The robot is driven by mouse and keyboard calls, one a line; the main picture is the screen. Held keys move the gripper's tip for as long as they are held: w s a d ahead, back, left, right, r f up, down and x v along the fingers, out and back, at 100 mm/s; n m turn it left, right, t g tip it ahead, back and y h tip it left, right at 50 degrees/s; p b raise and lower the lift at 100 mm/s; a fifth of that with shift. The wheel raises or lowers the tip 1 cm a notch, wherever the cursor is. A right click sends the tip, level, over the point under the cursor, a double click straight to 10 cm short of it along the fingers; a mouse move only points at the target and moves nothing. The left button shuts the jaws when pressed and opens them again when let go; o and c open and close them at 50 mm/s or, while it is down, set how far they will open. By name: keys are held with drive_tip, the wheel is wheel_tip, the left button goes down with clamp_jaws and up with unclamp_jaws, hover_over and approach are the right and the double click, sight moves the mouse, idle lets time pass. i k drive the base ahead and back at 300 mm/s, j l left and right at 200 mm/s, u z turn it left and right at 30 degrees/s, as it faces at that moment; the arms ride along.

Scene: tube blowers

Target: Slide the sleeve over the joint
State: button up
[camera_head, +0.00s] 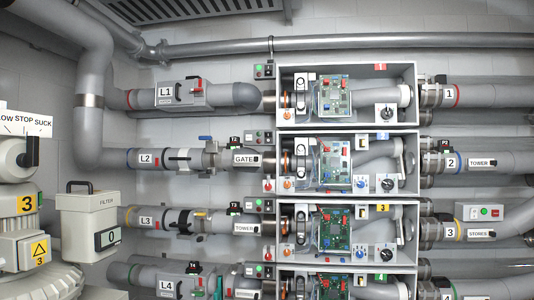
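Four rows of grey tubes run across the wall, labelled L1 (165,92), L2 (146,159), L3 (146,220) and L4 (166,285). On the L3 tube a black collar (182,222) sits around the pipe. I cannot tell for sure which of these is the sleeve or where the joint lies. My gripper is not in view.
White open cabinets with circuit boards (334,95) fill the middle. Numbered tubes (480,95) leave on the right. A grey blower marked 3 (27,204) and a filter box (91,225) stand in front at the left. A ceiling grille (190,8) is above.

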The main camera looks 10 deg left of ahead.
sight(212, 157)
drive_tip(key=i+u, duration=0.15)
drive_tip(key=u, duration=1)
drive_tip(key=i+l+u, duration=0.15)
drive_tip(key=i+u, duration=0.25)
drive_tip(key=i+l+u, duration=0.2)
drive_tip(key=u, duration=0.2)
drive_tip(key=i+l+u, duration=0.25)
drive_tip(key=i+l, duration=0.25)
drive_tip(key=l, duration=0.25)
